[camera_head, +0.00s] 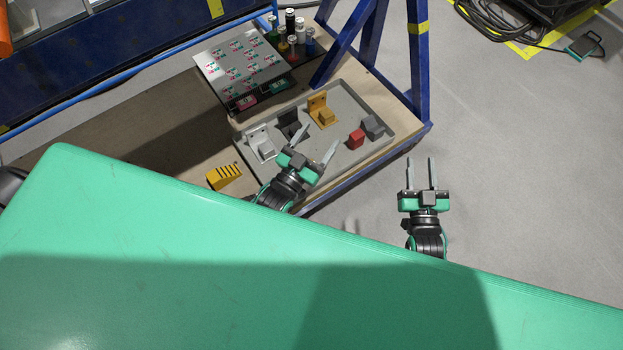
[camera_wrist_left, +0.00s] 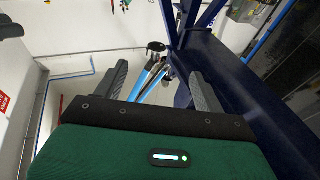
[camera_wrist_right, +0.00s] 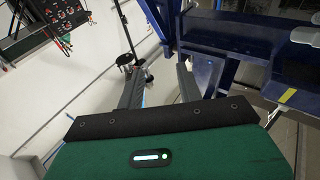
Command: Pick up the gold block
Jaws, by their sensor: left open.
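A gold block (camera_head: 326,117) sits in the grey tray (camera_head: 386,140), against an upright gold piece; I cannot tell whether the two are joined. My left gripper (camera_head: 318,140) is open and empty, its fingers spread over the tray's near side. In the picture its tips are just below the gold block, apart from it as far as I can tell. My right gripper (camera_head: 421,165) is open and empty, to the right of the tray over the grey floor. Neither the left wrist view (camera_wrist_left: 160,90) nor the right wrist view shows the block.
The tray also holds a silver piece (camera_head: 262,143), a black piece (camera_head: 290,123), a red block (camera_head: 356,138) and a grey block (camera_head: 373,126). A yellow slotted block (camera_head: 223,177) lies left of it. A blue frame post (camera_head: 418,60) rises behind the tray.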

